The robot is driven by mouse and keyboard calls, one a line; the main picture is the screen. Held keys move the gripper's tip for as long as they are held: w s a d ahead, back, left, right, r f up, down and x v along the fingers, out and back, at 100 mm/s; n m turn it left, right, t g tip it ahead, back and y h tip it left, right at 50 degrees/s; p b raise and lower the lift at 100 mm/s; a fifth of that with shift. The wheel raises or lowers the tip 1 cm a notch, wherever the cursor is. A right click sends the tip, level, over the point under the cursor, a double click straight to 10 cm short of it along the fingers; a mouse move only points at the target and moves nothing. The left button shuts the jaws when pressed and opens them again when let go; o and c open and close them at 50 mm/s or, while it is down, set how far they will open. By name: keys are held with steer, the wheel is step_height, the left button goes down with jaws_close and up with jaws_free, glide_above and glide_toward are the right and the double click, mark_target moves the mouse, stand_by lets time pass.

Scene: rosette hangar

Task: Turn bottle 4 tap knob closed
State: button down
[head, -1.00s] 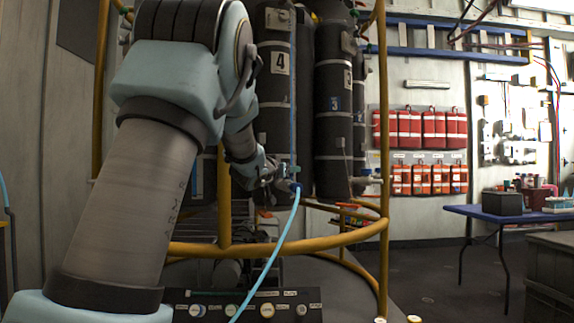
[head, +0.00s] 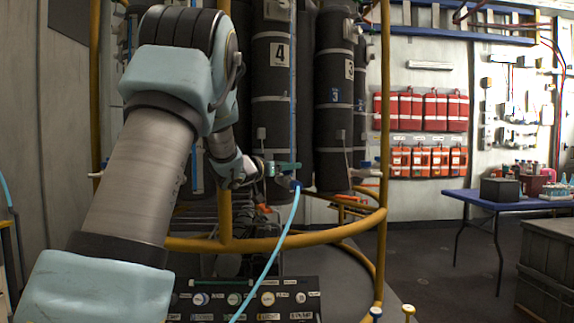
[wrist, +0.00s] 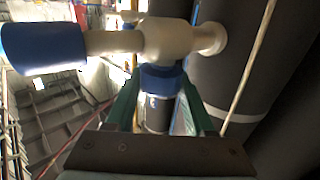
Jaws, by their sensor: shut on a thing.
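Bottle 4 (head: 271,85) is a tall dark cylinder with a white "4" label, standing inside the yellow frame. Its pale tap (wrist: 168,40) crosses the top of the wrist view, with a large blue end piece (wrist: 42,46) at left. The blue tap knob (wrist: 160,78) sits under the tap body. My gripper (wrist: 158,92) has its green fingers on both sides of the knob and is shut on it. In the head view my gripper (head: 284,167) is at the tap, low on bottle 4. The knob's exact angle cannot be told.
A yellow rail (head: 290,240) curves below and around the bottles. A light blue hose (head: 272,258) hangs from the tap area past a panel of knobs (head: 245,300). Bottle 3 (head: 333,110) stands close at right. A blue table (head: 470,197) is farther right.

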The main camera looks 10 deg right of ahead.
steer(key=shift+c, duration=1.4)
jaws_free()
steer(key=shift+a, duration=0.1)
steer(key=v, duration=1)
steer(key=shift+s+a+b, duration=0.15)
steer(key=shift+s+b, duration=0.1)
steer(key=shift+b, duration=0.1)
